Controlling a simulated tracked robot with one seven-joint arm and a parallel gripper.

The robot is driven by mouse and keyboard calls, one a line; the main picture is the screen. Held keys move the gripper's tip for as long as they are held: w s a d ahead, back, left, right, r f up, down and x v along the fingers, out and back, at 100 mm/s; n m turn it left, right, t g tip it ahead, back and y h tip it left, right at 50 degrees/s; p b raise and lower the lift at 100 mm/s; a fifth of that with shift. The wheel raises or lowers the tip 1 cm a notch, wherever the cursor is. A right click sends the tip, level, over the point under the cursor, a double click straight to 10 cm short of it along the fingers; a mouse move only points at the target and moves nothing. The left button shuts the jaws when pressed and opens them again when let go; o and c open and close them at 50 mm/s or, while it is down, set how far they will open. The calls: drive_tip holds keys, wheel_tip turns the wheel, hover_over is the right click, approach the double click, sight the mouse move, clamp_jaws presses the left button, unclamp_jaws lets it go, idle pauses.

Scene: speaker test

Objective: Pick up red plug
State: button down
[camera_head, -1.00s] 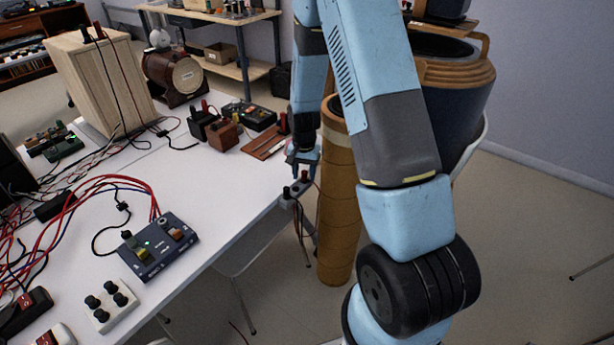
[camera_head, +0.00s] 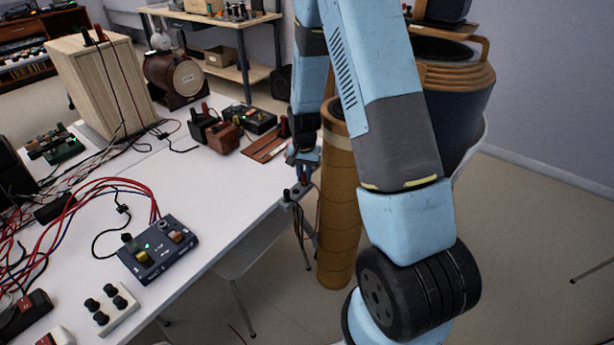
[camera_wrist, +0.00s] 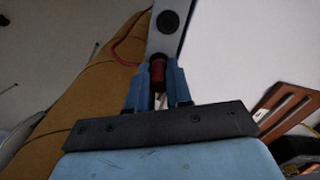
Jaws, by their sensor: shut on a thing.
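The red plug (camera_wrist: 158,73) shows in the wrist view between the two blue fingers of my gripper (camera_wrist: 158,82), which are shut on it. The plug is at the near end of a narrow grey strip (camera_wrist: 161,44), with a round black knob (camera_wrist: 168,22) farther along. I cannot tell whether the plug is still seated in the strip. In the head view my gripper (camera_head: 303,176) is at the strip (camera_head: 290,205) on the white table's right edge. The plug is mostly hidden there by the fingers.
A tall brown cylinder (camera_head: 338,220) stands close to the right of my gripper. A reddish-brown board (camera_head: 264,148) and dark boxes lie behind on the table (camera_head: 235,185). A blue control box (camera_head: 160,250) with red cables is at left.

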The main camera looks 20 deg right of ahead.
wheel_tip(320, 180, up, 3)
drive_tip(key=shift+f, duration=0.15)
drive_tip(key=s+a+r, duration=0.2)
drive_tip(key=s+r, duration=0.7)
drive_tip(key=s, duration=0.5)
drive_tip(key=shift+r, duration=0.3)
wheel_tip(320, 180, up, 6)
drive_tip(key=shift+r, duration=0.25)
idle(0.4)
